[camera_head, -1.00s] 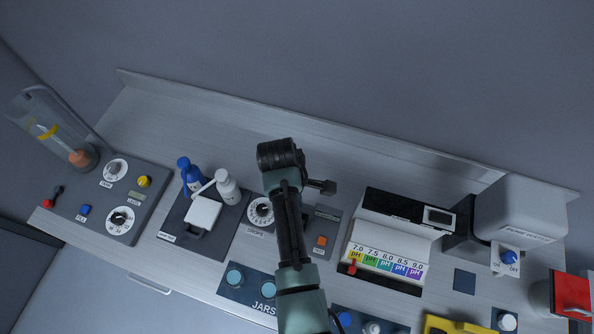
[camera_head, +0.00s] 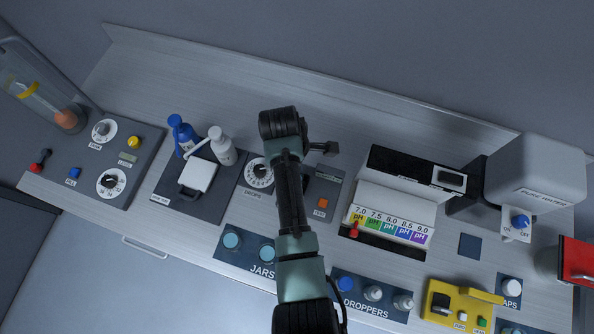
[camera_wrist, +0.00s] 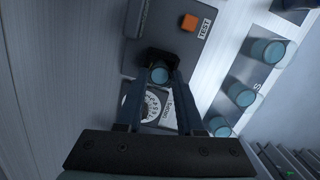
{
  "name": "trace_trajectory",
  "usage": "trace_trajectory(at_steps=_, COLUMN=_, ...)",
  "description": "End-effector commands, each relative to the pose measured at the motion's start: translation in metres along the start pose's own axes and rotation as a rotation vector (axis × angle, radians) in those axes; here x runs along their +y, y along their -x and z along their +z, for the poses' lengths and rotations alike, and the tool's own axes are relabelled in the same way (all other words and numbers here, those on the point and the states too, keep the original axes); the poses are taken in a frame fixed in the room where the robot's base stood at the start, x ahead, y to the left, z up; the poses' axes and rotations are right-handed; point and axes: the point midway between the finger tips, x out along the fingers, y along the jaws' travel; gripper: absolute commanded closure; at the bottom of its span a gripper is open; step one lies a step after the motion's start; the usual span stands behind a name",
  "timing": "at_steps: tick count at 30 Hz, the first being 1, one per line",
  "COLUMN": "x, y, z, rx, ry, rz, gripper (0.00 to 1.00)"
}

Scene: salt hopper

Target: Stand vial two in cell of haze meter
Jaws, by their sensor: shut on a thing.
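My gripper (camera_wrist: 159,76) is shut on a small round glassy vial (camera_wrist: 159,74), seen end-on between the fingertips in the wrist view. Whether it is vial two cannot be read. A dark square part surrounds its far end; I cannot tell whether the vial touches it. The gripper is over the dark panel with the TEST button and drops dial. In the head view my arm hides the fingers and the vial. A yellow device (camera_head: 460,303) with a dark opening and small buttons stands at the lower right; it looks like the haze meter, but its label is unreadable.
An orange TEST button (camera_head: 320,203) and drops dial (camera_head: 258,173) are close by. Teal jars (camera_head: 231,240) and droppers (camera_head: 374,293) line the front. The pH box (camera_head: 393,213) and pure water unit (camera_head: 535,185) stand rightward. The back strip of counter is clear.

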Motion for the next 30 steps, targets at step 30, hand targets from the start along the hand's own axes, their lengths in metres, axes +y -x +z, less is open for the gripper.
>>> trace_trajectory(at_steps=30, x=0.0, y=-0.017, z=-0.002, rx=0.0, ry=0.0, rz=-0.001, gripper=1.0)
